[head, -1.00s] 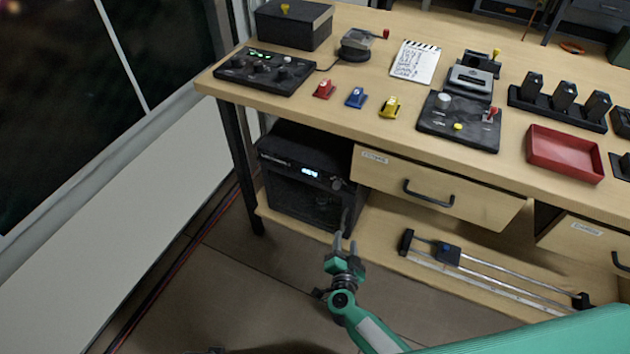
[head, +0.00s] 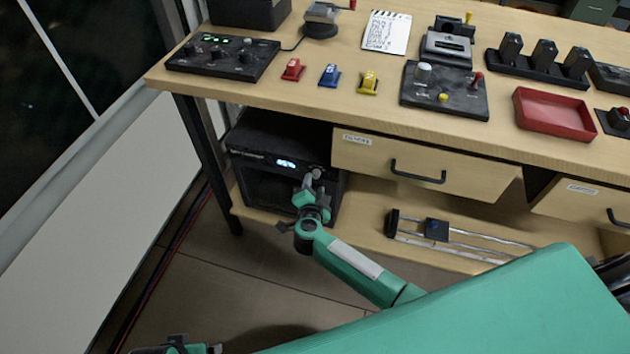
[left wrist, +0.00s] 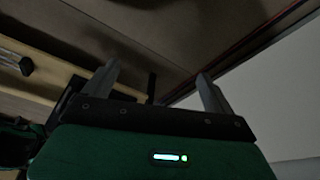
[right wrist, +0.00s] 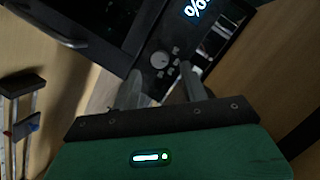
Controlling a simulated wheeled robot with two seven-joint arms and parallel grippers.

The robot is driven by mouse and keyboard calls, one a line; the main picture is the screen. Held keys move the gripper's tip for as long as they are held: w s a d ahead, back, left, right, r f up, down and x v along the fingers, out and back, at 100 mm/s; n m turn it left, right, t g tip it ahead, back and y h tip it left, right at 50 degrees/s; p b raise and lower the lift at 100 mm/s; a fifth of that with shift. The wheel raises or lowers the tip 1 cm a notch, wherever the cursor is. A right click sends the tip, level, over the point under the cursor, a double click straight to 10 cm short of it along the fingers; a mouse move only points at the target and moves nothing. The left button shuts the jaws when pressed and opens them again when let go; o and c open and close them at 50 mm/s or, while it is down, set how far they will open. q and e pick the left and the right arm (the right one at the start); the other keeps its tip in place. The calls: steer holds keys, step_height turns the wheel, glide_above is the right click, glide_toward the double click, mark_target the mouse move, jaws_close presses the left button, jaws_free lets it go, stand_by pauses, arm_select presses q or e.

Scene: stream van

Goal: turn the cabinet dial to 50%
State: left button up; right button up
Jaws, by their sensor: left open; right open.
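The black cabinet (head: 262,150) with a lit display (head: 286,163) stands on the shelf under the table. In the right wrist view its display (right wrist: 195,8) shows a percent sign, cut off by the top edge. The small round grey dial (right wrist: 160,59) sits on the front panel there. My right gripper (head: 312,179) is open in front of the cabinet's right side. In the right wrist view my right gripper (right wrist: 160,76) points at the dial, which shows between the fingertips; contact cannot be told. My left gripper (head: 185,349) is open and empty, low over the floor.
A drawer (head: 425,165) with a black handle is right of the cabinet. The tabletop (head: 345,105) above holds control panels and a red tray (head: 553,114).

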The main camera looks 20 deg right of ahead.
mark_target(316, 177)
arm_select(q)
steer(key=shift+b+v, duration=0.3)
steer(key=shift+v, duration=0.55)
arm_select(e)
steer(key=shift+x, duration=1.9)
arm_select(q)
steer(key=shift+w, duration=0.1)
arm_select(e)
jaws_close()
arm_select(q)
steer(key=shift+r, duration=0.15)
